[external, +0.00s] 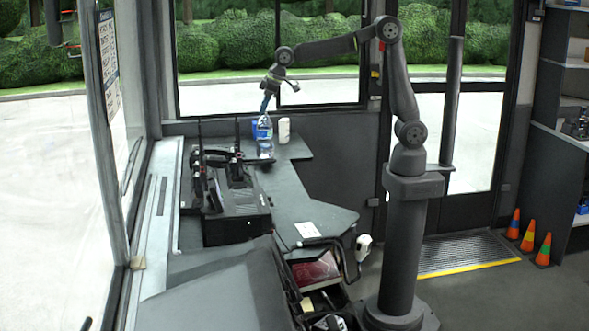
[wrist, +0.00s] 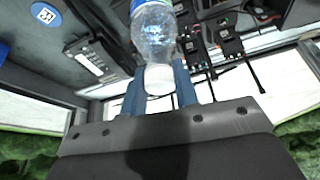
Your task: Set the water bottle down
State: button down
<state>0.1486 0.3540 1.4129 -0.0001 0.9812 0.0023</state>
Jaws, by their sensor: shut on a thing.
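The water bottle (external: 264,139) is clear with a blue label and stands upright at the far end of the grey desk (external: 288,190). My gripper (external: 266,103) points down from above and is shut on the bottle's top. In the wrist view the blue fingers (wrist: 158,95) sit on both sides of the white cap (wrist: 160,79), with the clear bottle body (wrist: 155,35) beyond them. The bottle's base appears at desk level in the external view, but I cannot tell whether it touches the surface.
A white cylinder (external: 284,130) stands just right of the bottle. Radios with antennas (external: 236,168) and a black console unit (external: 237,212) are to the left. A white card (external: 308,229) lies on the desk. The desk between the card and the bottle is mostly clear.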

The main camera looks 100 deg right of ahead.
jog(key=s+d+f+m+h, duration=0.1)
jog(key=d+m, duration=0.1)
jog(key=d, duration=1.2)
jog(key=s+d+m+g+h, duration=0.1)
jog(key=s+d+m, duration=0.15)
jog(key=d, duration=1.25)
jog(key=s+d+f+m+h, duration=0.1)
jog(key=d+m, duration=0.2)
jog(key=d, duration=1.1)
notch_tip(320, 180, down, 10)
jog(key=shift+w+d+r, duration=0.15)
jog(key=shift+w+d, duration=0.05)
jog(key=c, duration=1.6)
grip_release()
jog(key=shift+f, duration=0.25)
jog(key=o, duration=0.5)
jog(key=shift+r, duration=0.1)
